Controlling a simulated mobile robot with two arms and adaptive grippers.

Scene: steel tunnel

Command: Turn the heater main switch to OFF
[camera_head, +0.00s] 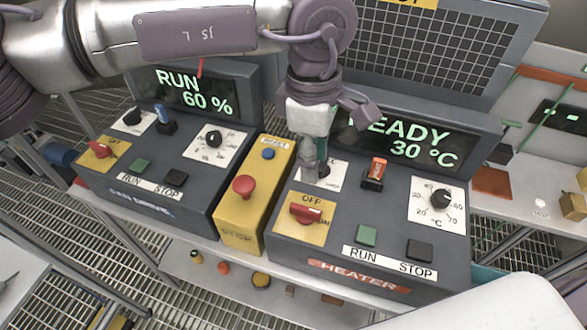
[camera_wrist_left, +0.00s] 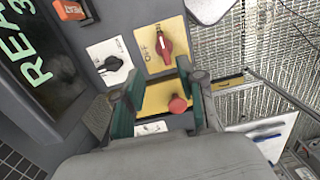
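The heater box (camera_head: 390,232) stands right of centre in the head view. Its main switch (camera_head: 305,213) is a red handle on a yellow plate, with OFF printed above and ON at the right. The handle lies roughly sideways, towards ON. The switch also shows in the left wrist view (camera_wrist_left: 165,48), upright in that picture. My left gripper (camera_head: 312,165) points down over the heater's white selector plate, just behind the switch. The left wrist view shows the gripper (camera_wrist_left: 157,80) open and empty, its fingers apart and clear of the switch. My right gripper is out of view.
A yellow box with a red stop button (camera_head: 243,186) and blue reset button stands directly left of the heater. The fan drive box (camera_head: 150,185) is further left, with a similar red switch. The heater display (camera_head: 420,137) rises behind my gripper.

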